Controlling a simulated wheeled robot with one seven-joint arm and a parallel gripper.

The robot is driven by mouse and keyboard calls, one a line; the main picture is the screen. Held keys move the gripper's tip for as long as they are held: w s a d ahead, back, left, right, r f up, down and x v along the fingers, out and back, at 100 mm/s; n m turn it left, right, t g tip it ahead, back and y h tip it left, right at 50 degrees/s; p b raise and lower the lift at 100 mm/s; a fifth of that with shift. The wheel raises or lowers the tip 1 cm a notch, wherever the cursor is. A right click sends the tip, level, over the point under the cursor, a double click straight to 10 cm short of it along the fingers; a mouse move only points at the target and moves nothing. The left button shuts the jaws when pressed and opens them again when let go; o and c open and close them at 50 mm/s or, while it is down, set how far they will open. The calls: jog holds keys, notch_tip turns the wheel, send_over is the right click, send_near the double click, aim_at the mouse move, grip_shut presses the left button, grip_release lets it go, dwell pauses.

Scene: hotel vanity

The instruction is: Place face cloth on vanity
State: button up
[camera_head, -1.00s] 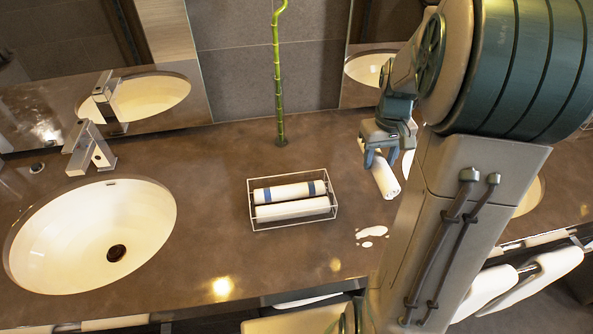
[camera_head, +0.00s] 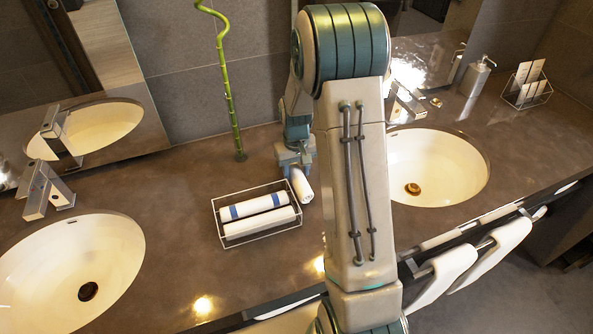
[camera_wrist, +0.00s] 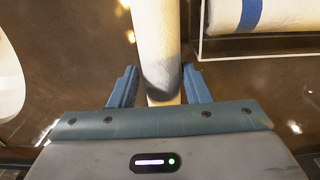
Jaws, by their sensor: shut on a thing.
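The rolled white face cloth (camera_head: 301,186) is held in my gripper (camera_head: 294,158), just right of the wire basket in the head view. In the wrist view the cloth (camera_wrist: 156,40) runs between the two blue fingers of my gripper (camera_wrist: 158,88) and extends up out of the frame. The fingers are shut on its near end. The brown vanity top (camera_head: 170,235) lies under it. I cannot tell whether the cloth touches the top or hangs a little above it.
A wire basket (camera_head: 232,242) with two rolled white cloths, one blue-banded, stands beside the held cloth. Sinks lie at left (camera_head: 45,265) and right (camera_head: 445,165). A bamboo stalk (camera_head: 232,100) stands behind the basket. A soap dispenser (camera_head: 475,76) and small rack (camera_head: 528,98) are at far right.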

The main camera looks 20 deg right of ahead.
jog(key=shift+f, duration=0.7)
jog(key=shift+f, duration=0.2)
jog(key=o, duration=1)
jog(key=shift+r, duration=0.1)
